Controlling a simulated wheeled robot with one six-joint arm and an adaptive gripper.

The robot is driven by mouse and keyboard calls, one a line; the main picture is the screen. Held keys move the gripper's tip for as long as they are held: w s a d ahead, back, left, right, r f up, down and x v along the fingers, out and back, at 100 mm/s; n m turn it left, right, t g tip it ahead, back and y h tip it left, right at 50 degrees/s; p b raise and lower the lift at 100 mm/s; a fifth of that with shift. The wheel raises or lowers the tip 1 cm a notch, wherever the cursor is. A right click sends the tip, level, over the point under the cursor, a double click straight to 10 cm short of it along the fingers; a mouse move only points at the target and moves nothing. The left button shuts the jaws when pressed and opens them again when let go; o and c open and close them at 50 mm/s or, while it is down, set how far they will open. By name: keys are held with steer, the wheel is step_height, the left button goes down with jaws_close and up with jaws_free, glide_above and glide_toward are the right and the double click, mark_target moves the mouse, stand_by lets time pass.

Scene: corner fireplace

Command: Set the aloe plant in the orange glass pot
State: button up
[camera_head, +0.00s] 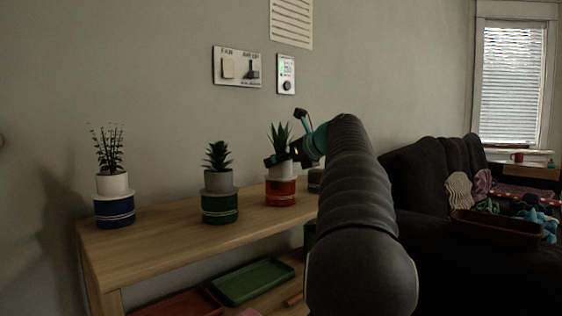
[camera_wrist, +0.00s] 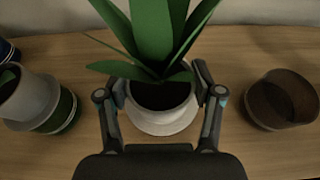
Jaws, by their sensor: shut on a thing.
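The aloe plant (camera_head: 280,137), with spiky green leaves in a pale pot, is upright over the orange glass pot (camera_head: 281,192) on the wooden shelf. My gripper (camera_head: 284,159) is shut on the aloe's pot. In the wrist view my gripper's (camera_wrist: 161,97) fingers lie on either side of the aloe plant's (camera_wrist: 160,95) pot, with leaves spreading above. The orange wall is hidden in the wrist view.
A succulent in a green pot (camera_head: 220,207) and a leafy plant in a blue pot (camera_head: 114,212) stand left. An empty dark brown pot (camera_wrist: 283,100) stands right. Green tray (camera_head: 252,281) lies on the lower shelf. A dark sofa (camera_head: 430,185) is right.

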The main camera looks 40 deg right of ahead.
steer(key=shift+f, duration=0.3)
stand_by(0.4)
steer(key=o, duration=0.9)
steer(key=shift+s, duration=0.1)
steer(key=v, duration=1.2)
